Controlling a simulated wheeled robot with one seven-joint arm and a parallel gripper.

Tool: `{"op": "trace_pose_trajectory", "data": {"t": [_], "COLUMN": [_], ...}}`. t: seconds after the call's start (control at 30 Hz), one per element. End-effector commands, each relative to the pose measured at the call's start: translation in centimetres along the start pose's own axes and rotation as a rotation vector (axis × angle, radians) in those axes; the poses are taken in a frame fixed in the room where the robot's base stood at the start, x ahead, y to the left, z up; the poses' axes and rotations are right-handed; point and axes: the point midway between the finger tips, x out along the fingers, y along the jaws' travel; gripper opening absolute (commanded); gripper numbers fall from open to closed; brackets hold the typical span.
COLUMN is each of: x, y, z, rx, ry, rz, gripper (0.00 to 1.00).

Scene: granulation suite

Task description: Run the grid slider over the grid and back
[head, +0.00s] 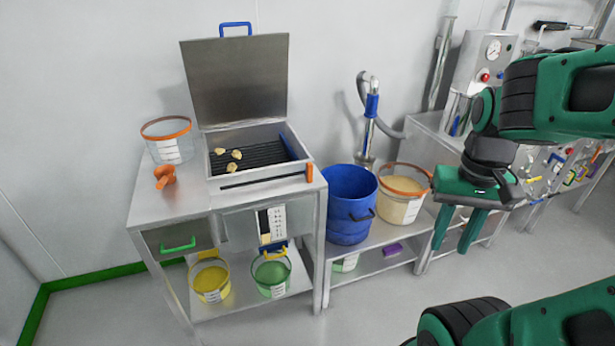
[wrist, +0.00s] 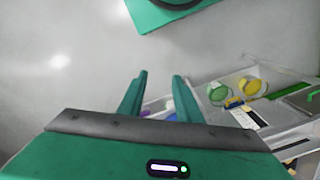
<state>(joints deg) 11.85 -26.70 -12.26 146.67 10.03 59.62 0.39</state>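The grid (head: 255,157) is a set of dark bars inside an open steel box on the left bench. Several pale lumps (head: 235,154) lie on its left part. A slot runs along the box's front face, and an orange handle (head: 309,172) stands at its right end; this looks like the grid slider. A blue bar (head: 288,146) lies across the right part of the grid. My gripper (head: 454,250) is open and empty, pointing down, well to the right of the box. Its two green fingers also show apart in the wrist view (wrist: 160,75).
The box's steel lid (head: 238,80) stands open behind the grid. A clear orange-rimmed tub (head: 168,142) and an orange scoop (head: 164,176) are left of the box. A blue bucket (head: 349,205) and a powder tub (head: 401,195) stand between the box and my gripper.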

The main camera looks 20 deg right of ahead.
Motion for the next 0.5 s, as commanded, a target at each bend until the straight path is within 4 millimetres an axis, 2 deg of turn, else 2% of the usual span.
{"op": "trace_pose_trajectory", "data": {"t": [0.1,0.2,0.23,0.27,0.37,0.5], "x": [0.0,-0.5,-0.7,-0.8,-1.3,-2.0], "y": [0.0,0.4,0.4,0.2,-1.1,-4.0], "z": [0.0,0.7,0.5,0.1,-2.5,-7.8], "rx": [0.000,-0.006,-0.010,-0.017,-0.060,-0.157], "ry": [0.000,0.013,0.017,0.021,0.039,0.076], "rz": [0.000,-0.009,-0.011,-0.013,-0.028,-0.073], "gripper": [0.29,0.05,0.00,0.00,0.00,0.00]}}
